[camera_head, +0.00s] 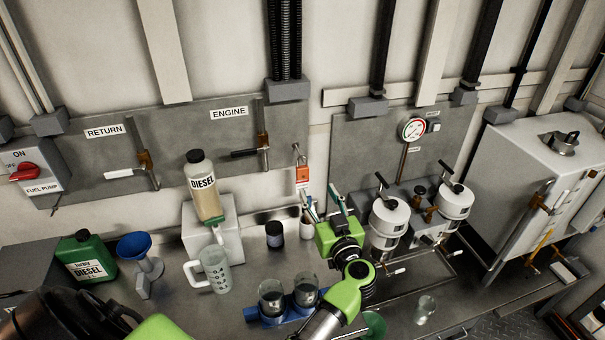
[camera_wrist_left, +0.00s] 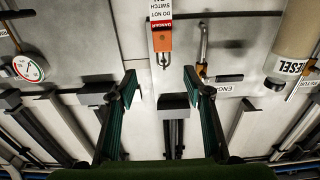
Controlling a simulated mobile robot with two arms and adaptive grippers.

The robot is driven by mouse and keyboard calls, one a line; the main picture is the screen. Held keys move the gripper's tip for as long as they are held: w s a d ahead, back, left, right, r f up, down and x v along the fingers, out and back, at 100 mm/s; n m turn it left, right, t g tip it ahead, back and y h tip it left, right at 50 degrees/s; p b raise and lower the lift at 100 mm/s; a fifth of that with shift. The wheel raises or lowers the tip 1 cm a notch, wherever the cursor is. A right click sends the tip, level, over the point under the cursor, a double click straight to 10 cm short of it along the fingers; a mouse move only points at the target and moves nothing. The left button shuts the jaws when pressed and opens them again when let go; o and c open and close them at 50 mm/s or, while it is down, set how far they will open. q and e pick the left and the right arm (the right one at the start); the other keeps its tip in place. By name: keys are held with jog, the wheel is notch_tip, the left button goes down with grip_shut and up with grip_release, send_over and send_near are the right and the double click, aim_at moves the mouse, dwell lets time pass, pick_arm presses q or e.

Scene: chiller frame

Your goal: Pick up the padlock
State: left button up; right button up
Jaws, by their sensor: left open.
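The padlock (camera_head: 302,173) has an orange body and hangs on the back wall by its metal shackle, to the right of the ENGINE valve. It also shows in the left wrist view (camera_wrist_left: 162,41), upside down, with a red and white danger tag (camera_wrist_left: 161,15) beside it. My left gripper (camera_head: 320,191) is open and empty, its fingers pointing towards the wall, below and slightly right of the padlock in the head view. In the left wrist view the padlock lies between the lines of the two fingers (camera_wrist_left: 160,74), beyond the tips and apart from them. My right gripper is not visible.
A diesel bottle (camera_head: 203,185), a measuring jug (camera_head: 215,268) and a dark jar (camera_head: 275,236) stand left of my left gripper. A blue holder with glass cups (camera_head: 268,315) lies below. White filter canisters (camera_head: 388,218) stand close on the right.

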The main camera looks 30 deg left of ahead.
aim_at(303, 170)
pick_arm(q)
jog(key=b+x, duration=0.1)
jog(key=x, duration=0.1)
jog(key=b+x, duration=0.2)
jog(key=x, duration=0.1)
jog(key=b+x, duration=0.1)
jog(key=x, duration=0.1)
jog(key=shift+w+a+f, duration=0.1)
jog(key=shift+a+f, duration=0.15)
jog(key=shift+w+a+r+b, duration=0.1)
jog(key=shift+w+a+b, duration=0.25)
jog(key=b+x, duration=0.3)
jog(key=b, duration=0.1)
jog(key=shift+w+a+f+b, duration=0.1)
jog(key=shift+a+f+b, duration=0.15)
jog(key=shift+a, duration=0.2)
jog(key=shift+w+a+r+b, duration=0.2)
jog(key=shift+w+a+b, duration=0.15)
jog(key=shift+a+b, duration=0.1)
jog(key=shift+r, duration=0.15)
grip_shut()
